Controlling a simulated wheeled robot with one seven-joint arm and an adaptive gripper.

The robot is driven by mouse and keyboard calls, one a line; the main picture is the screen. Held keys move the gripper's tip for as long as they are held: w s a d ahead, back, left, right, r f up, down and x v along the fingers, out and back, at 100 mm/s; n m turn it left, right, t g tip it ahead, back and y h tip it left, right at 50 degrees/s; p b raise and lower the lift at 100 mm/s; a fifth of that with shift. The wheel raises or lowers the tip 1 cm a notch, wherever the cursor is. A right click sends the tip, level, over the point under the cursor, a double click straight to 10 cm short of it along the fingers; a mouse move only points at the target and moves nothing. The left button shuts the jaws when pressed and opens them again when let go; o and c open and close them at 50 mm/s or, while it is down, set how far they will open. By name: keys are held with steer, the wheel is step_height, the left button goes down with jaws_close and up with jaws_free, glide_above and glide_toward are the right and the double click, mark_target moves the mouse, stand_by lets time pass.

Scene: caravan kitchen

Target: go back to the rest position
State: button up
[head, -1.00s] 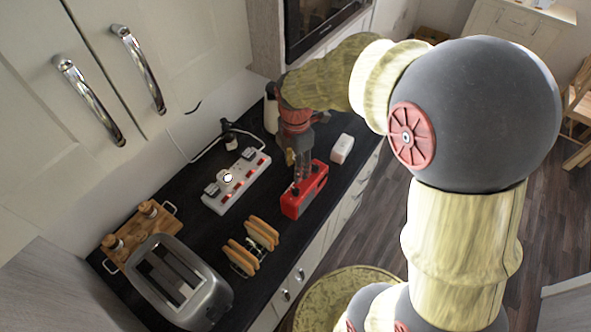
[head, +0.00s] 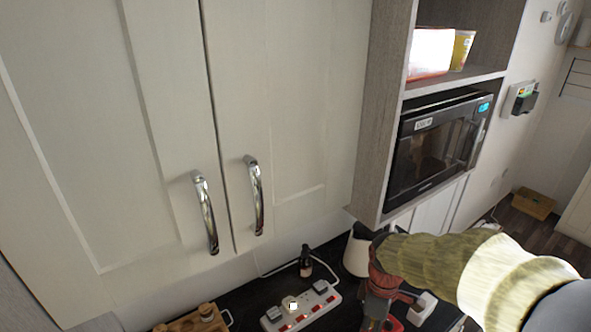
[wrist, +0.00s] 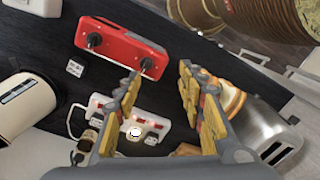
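My gripper (wrist: 158,76) is open in the wrist view, its two yellow-padded fingers apart with nothing between them. A red box with two dark knobs (wrist: 120,46) lies on the dark counter, beyond the fingertips and up to the left in that view. It is apart from the fingers as far as I can see. In the head view my red and grey wrist shows at the bottom edge, with my arm reaching in from the lower right. The fingers are cut off there.
A white power strip (head: 300,308) with plugs lies on the counter beside a dark bottle (head: 305,262). Wall cabinets (head: 290,110) with chrome handles and a microwave (head: 436,148) stand above and behind. A metal toaster (wrist: 262,135) and bread slices (wrist: 232,98) show in the wrist view.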

steer(key=s+r+m+t+b, duration=0.4)
steer(key=s+m+t+b, duration=0.2)
steer(key=s+m+b, duration=0.6)
steer(key=shift+s+b, duration=0.85)
steer(key=shift+b, duration=0.35)
steer(key=shift+d+m, duration=0.1)
steer(key=shift+m, duration=0.2)
